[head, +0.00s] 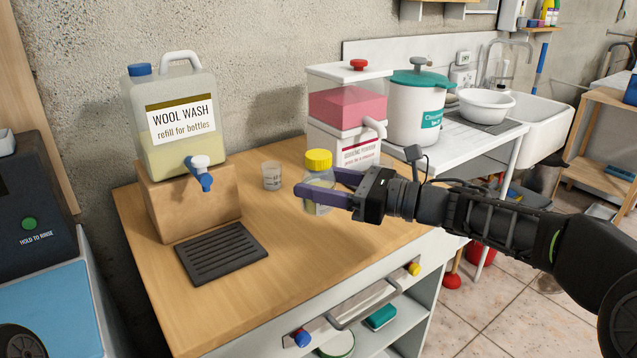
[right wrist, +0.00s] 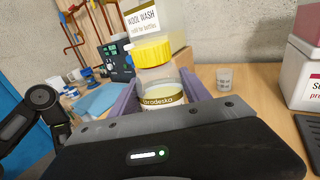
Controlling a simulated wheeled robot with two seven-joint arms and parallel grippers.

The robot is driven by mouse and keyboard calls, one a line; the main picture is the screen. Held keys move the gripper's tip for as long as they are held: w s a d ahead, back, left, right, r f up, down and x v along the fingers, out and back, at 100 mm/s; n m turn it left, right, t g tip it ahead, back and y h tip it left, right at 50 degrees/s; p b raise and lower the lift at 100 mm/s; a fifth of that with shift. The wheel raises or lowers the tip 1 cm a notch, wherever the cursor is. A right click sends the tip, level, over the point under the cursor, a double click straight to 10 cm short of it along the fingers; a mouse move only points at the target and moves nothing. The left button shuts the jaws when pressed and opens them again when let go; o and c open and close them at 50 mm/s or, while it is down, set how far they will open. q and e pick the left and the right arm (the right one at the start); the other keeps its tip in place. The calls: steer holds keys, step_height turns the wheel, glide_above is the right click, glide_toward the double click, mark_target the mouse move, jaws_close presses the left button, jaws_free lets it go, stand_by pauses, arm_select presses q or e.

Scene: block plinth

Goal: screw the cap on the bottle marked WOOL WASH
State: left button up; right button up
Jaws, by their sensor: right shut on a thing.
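My right gripper (head: 322,190) is shut on a small clear bottle (head: 319,206), with its fingers on either side of the body. The bottle looks upright over the wooden counter; I cannot tell whether its base touches. A yellow cap (head: 318,159) is on its top; I cannot tell how tight it is. In the right wrist view the yellow cap (right wrist: 152,52) shows above the bottle's partly readable label (right wrist: 165,99). The words WOOL WASH are on the large jug (head: 178,125), which has a blue cap and stands on a wooden block. My left gripper is not in view.
A small clear cup (head: 272,177) stands behind and left of the bottle. A black drip grate (head: 222,253) lies before the block and its blue tap (head: 203,175). A pink-filled dispenser (head: 345,105) and a white bin (head: 417,108) stand behind.

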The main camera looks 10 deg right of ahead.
steer(key=o, duration=0.9)
jaws_close()
